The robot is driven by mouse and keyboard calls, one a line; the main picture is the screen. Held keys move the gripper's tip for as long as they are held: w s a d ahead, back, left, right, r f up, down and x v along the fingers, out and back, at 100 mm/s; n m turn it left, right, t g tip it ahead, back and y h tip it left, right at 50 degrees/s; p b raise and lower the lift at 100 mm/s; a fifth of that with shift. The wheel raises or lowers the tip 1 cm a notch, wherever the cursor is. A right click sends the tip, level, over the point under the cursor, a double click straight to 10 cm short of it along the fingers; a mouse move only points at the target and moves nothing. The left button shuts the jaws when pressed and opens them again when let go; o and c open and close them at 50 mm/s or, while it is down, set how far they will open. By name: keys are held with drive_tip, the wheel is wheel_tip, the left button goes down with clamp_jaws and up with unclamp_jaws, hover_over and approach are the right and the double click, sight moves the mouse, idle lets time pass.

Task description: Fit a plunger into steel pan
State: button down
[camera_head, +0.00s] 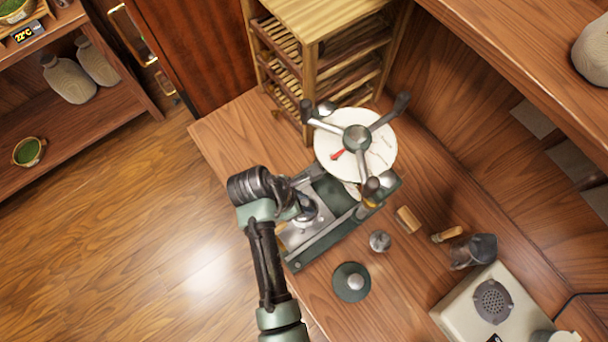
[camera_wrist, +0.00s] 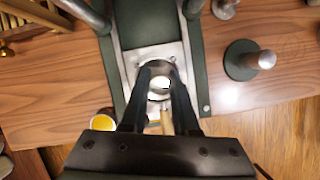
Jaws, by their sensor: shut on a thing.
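My gripper (camera_wrist: 161,80) points down over the press bed and is shut on a small pale, shiny knob (camera_wrist: 160,84), which looks like the top of a plunger. Most of it is hidden between the dark fingers. The round steel pan (camera_wrist: 157,57) sits on the metal plate of the press, around or just under the held piece. I cannot tell whether the plunger is inside its rim. In the head view the pan (camera_head: 309,207) is partly covered by my wrist. A wooden handle (camera_wrist: 167,123) shows below the fingers.
The green press (camera_head: 335,235) has a white dial (camera_head: 382,150) and spoked handle above its bed. A green disc with a steel knob (camera_head: 351,282) and a small steel piece (camera_head: 380,241) stand right of it. A wooden rack (camera_head: 310,60) stands behind. A beige appliance (camera_head: 480,305) is front right.

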drive_tip(key=shift+f, duration=0.2)
drive_tip(key=c, duration=0.6)
unclamp_jaws()
drive_tip(key=shift+r, duration=0.1)
drive_tip(key=b+v, duration=0.1)
drive_tip(key=v, duration=1.2)
drive_tip(key=shift+w, duration=0.1)
